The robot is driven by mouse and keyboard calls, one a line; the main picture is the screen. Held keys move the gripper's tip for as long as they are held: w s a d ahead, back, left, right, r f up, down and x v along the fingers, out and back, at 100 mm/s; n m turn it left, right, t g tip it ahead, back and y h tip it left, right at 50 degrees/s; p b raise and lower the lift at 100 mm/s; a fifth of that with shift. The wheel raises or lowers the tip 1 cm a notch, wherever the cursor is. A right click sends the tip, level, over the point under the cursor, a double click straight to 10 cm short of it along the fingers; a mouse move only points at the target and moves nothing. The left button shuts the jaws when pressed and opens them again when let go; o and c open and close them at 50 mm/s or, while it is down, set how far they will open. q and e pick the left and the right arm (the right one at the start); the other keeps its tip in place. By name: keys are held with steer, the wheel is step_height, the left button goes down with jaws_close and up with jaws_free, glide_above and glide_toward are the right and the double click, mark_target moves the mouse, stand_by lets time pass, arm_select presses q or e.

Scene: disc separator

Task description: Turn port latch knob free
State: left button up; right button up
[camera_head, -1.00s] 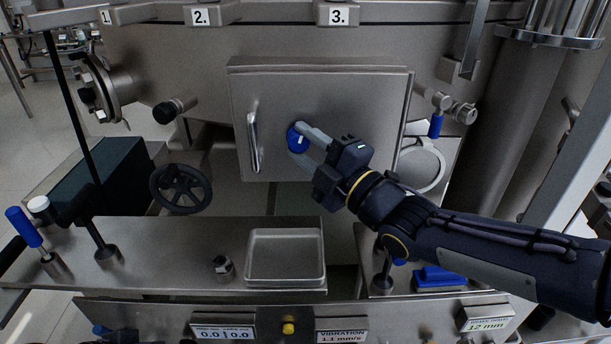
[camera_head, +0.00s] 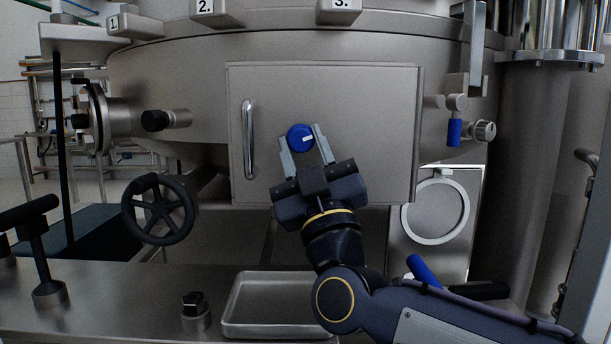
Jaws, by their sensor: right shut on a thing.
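The port latch knob (camera_head: 300,137) is a round blue knob with a white mark, on the front of a square metal port door (camera_head: 388,110). The white mark points to the right. My right gripper (camera_head: 306,146) reaches up from below. Its two grey fingers lie on either side of the knob, shut on it. The door appears closed and has a vertical bar handle (camera_head: 249,140) to the left of the knob. My left gripper is not in view.
A black handwheel (camera_head: 159,209) stands left below the door. An empty metal tray (camera_head: 262,325) lies on the bench below. A blue-handled valve (camera_head: 454,131) and a round white-rimmed port (camera_head: 435,208) are at the right. A black stub (camera_head: 158,120) sticks out at the left.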

steer(key=shift+a+f+m+t+h+b, duration=0.15)
steer(key=shift+m+t+h+b, duration=0.35)
steer(key=shift+m+h, duration=1.65)
steer(key=shift+a+r+m+t+h+b, duration=0.1)
steer(key=shift+m+t+h+b, duration=0.4)
steer(key=shift+m+h, duration=1.65)
steer(key=shift+m, duration=0.6)
steer(key=o, duration=1)
steer(key=v, duration=0.7)
steer(key=shift+s+f, duration=0.2)
